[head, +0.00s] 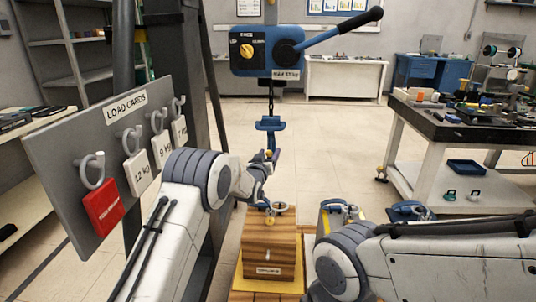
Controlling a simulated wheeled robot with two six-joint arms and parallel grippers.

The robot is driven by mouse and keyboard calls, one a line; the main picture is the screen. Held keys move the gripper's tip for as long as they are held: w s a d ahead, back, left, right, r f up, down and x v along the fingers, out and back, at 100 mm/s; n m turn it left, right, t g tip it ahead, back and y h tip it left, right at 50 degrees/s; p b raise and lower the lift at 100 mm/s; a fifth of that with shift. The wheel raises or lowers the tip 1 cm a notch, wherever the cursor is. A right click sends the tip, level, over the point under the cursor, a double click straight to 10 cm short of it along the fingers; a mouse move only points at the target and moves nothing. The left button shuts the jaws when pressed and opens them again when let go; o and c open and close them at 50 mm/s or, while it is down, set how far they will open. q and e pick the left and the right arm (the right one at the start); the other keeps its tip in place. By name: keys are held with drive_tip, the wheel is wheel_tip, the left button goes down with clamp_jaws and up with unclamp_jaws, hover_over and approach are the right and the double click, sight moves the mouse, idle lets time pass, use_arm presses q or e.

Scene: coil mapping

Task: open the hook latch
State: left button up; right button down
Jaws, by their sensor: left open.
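A blue lever hoist (265,52) with a black-tipped lever hangs at the top middle. Its chain runs down to a blue hook block (269,125). The hook and its latch hang just below the block, small and partly hidden by my left gripper, so I cannot tell whether the latch is open. My left gripper (266,165) is open at the hook's height, close to it; whether it touches is unclear. My right arm comes in from the lower right, but its gripper is not visible.
A wooden crate (270,250) with a ring on top stands below the hook. Yellow and blue loads stand right of it. A load-card board (72,150) with hooks is at left. A cluttered workbench (455,120) is at right. Open floor lies behind.

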use_arm(q)
drive_tip(key=shift+c, duration=0.3)
clamp_jaws()
drive_tip(key=shift+a, duration=0.1)
idle(1.1)
